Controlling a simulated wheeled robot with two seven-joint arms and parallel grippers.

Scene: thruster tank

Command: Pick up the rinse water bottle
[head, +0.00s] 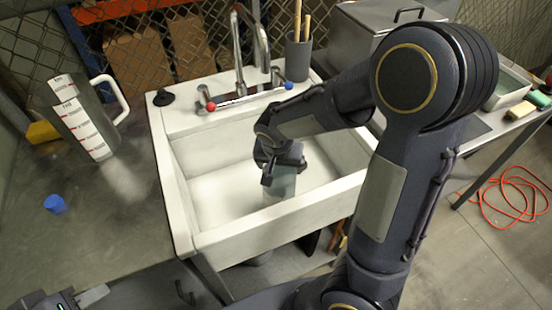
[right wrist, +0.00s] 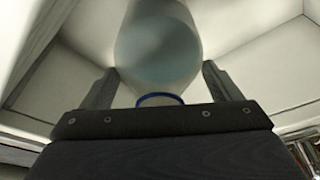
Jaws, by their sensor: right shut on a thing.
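The rinse water bottle (head: 280,186) is a translucent, blue-grey container in the white sink (head: 217,201). My right gripper (head: 281,166) reaches down over the sink and is shut on the bottle near its top. In the right wrist view the bottle (right wrist: 157,52) stands between the two dark fingers of my right gripper (right wrist: 157,85), with a blue ring near the palm. I cannot tell whether its base touches the sink floor. My left gripper (head: 92,296) is at the bottom left edge, mostly cut off, with one pale finger showing.
A measuring jug (head: 85,118) and a blue cap (head: 55,203) are on the dark counter (head: 105,220) left of the sink. A chrome faucet (head: 240,55) and a cup of brushes (head: 298,55) stand behind the basin. An orange cable (head: 510,195) lies on the floor.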

